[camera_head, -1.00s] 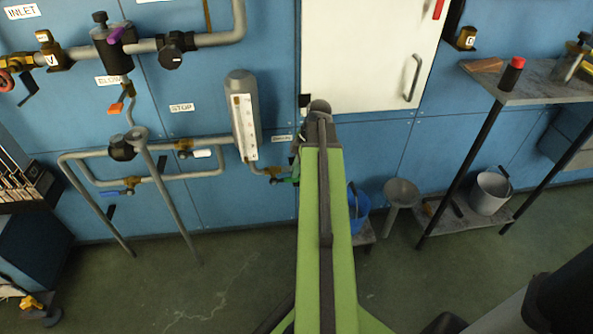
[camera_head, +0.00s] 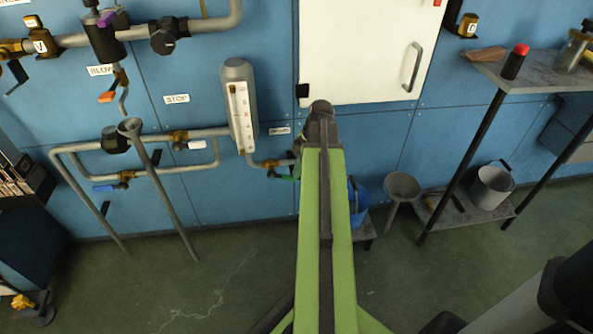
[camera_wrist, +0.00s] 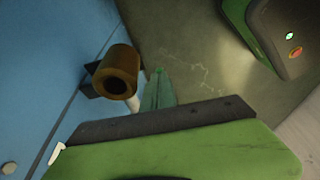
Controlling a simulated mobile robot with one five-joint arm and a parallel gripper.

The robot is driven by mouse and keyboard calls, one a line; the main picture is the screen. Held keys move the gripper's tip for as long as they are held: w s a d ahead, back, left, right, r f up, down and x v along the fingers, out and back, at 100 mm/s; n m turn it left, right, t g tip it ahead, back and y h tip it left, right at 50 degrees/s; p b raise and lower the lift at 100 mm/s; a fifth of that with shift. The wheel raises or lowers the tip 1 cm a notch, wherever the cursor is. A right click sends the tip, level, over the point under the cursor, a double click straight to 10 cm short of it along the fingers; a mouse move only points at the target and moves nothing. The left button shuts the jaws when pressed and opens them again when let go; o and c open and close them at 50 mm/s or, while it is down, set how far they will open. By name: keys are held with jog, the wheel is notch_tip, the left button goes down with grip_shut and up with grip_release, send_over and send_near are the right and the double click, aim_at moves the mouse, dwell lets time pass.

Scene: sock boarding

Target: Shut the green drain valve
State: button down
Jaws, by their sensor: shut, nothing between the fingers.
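The green drain valve lever (camera_head: 285,177) shows in the head view below the pipe, right of the gauge's lower end and just left of my arm. In the wrist view, a green lever (camera_wrist: 158,91) lies beside a brass pipe end (camera_wrist: 119,70) that opens towards the camera. My gripper (camera_wrist: 160,124) shows as a dark bar on a green body across the bottom of the wrist view. It is shut and empty, close to the lever; I cannot tell whether they touch. My arm hides the gripper in the head view.
A gauge (camera_head: 240,110) and pipes with other coloured levers line the blue wall on the left. A white cabinet (camera_head: 365,50) hangs above. A blue bucket (camera_head: 357,205) is right of my arm. A grey table (camera_head: 545,84) stands at right.

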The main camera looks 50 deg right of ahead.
jog(key=shift+f+b, duration=0.75)
jog(key=shift+f, duration=0.3)
jog(key=shift+r, duration=0.1)
jog(key=p+v, duration=1.6)
jog(key=v, duration=0.1)
jog(key=shift+r+p, duration=0.15)
jog(key=shift+p, duration=0.2)
jog(key=shift+w+a, duration=0.1)
